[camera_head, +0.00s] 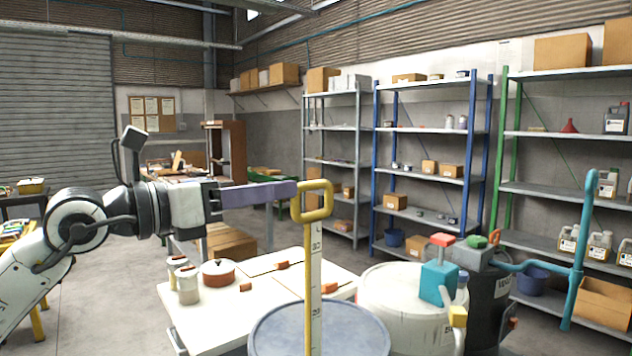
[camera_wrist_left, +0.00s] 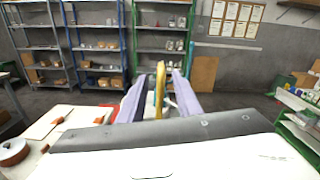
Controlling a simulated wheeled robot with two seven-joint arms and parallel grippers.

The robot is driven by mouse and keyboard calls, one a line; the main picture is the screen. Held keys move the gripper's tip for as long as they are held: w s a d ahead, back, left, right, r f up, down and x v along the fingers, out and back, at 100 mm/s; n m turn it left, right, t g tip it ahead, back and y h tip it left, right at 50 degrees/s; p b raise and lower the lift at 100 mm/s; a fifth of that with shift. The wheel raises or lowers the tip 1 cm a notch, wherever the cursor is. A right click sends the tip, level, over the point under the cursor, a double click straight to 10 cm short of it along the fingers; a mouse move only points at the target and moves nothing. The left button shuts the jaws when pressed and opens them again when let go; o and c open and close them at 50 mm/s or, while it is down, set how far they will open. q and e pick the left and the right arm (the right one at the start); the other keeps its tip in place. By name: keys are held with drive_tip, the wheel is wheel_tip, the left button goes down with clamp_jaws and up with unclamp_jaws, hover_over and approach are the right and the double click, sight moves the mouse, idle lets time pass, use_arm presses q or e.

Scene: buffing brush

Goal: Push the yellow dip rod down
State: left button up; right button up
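The yellow dip rod (camera_head: 308,290) stands upright over the round grey-blue top of a drum (camera_head: 350,330), with a loop handle at its upper end and a white numbered scale along its side. Its lower end is out of frame. My left gripper (camera_head: 292,189) comes in level from the left, its purple fingertips at the left side of the loop handle. In the left wrist view the gripper (camera_wrist_left: 161,75) is open, and the yellow handle (camera_wrist_left: 160,88) shows between the two fingers with gaps beside it. My right gripper is not in view.
A white drum (camera_head: 395,290) with a teal pump fitting (camera_head: 437,283) and a dark drum (camera_head: 490,300) stand to the right. Metal shelves (camera_head: 430,180) line the back.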

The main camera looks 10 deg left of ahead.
sight(329, 182)
use_arm(q)
drive_tip(key=p+x, duration=0.2)
drive_tip(key=x, duration=0.7)
drive_tip(key=shift+d, duration=0.1)
clamp_jaws()
